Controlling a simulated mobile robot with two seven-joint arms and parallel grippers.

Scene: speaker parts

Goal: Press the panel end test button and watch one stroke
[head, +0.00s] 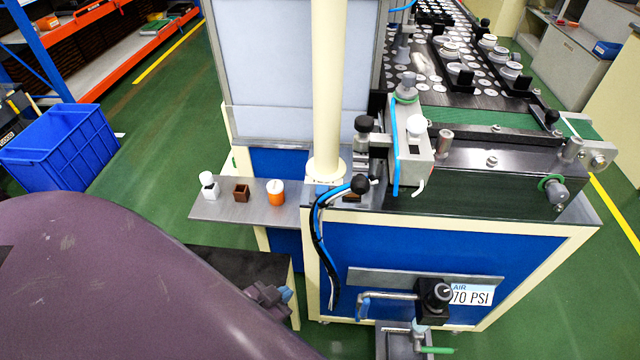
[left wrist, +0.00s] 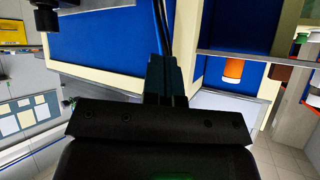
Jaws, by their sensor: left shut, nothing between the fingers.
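The machine's blue end panel (head: 440,262) stands in a cream frame at the centre right. A black ball knob (head: 360,184) sits at its upper left corner, beside blue and black hoses; I cannot tell whether it is the test button. My left gripper (head: 284,295) is low in the head view, left of the panel, partly hidden by my purple arm. In the left wrist view its fingers (left wrist: 166,78) are shut and empty, in front of a cream frame and blue panel (left wrist: 110,45); contact cannot be told. My right gripper is not in view.
A small metal shelf (head: 235,210) holds a white-topped item (head: 209,186), a brown box (head: 241,192) and an orange pot (head: 276,193). A blue crate (head: 62,147) stands left on green floor.

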